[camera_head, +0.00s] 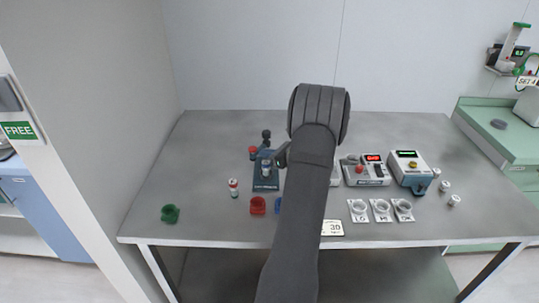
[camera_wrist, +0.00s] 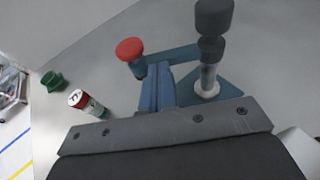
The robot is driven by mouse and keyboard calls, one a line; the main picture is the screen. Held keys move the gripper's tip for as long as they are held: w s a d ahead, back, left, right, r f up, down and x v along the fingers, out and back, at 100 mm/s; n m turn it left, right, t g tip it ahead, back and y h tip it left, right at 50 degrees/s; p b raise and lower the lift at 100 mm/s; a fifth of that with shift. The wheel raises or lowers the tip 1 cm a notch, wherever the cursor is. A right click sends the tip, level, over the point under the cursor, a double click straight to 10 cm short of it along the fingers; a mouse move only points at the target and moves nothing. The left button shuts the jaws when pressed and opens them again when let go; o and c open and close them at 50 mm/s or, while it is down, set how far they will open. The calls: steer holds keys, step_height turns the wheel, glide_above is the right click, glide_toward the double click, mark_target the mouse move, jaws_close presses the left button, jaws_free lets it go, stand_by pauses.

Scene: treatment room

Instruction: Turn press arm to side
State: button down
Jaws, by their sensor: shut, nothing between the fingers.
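The small blue press (camera_head: 265,183) stands on the grey table, left of my arm. Its dark post knob (camera_head: 266,134) and a red knob (camera_head: 253,150) rise above the base. In the wrist view, the blue press arm (camera_wrist: 185,55) spans from the dark post (camera_wrist: 212,48) to the red knob (camera_wrist: 130,48) at its left end. My gripper (camera_head: 282,155) is shut and empty, close to the right side of the press. In the wrist view, my gripper (camera_wrist: 165,128) covers the lower part and hides part of the press base. I cannot tell whether it touches the press.
A vial (camera_head: 234,188) stands left of the press, and a green cup (camera_head: 170,213) lies further left. A red holder (camera_head: 258,206) is in front. Right of my arm are devices (camera_head: 366,171), (camera_head: 410,170), several white-based rings (camera_head: 381,210) and small jars (camera_head: 445,186). The left rear table is clear.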

steer(key=shift+a+m+t+h, duration=0.35)
steer(key=shift+m+t+h, duration=0.05)
steer(key=shift+m+t, duration=0.2)
steer(key=shift+w+a, duration=0.25)
steer(key=shift+a, duration=0.55)
steer(key=shift+w+a, duration=0.2)
steer(key=shift+a, duration=0.6)
steer(key=shift+w+a, duration=0.6)
steer(key=shift+a, duration=0.2)
steer(key=shift+w, duration=0.1)
steer(key=s+d+r, duration=0.2)
steer(key=s+r, duration=0.1)
steer(key=s, duration=1)
steer(key=shift+s, duration=0.2)
steer(key=shift+d, duration=0.1)
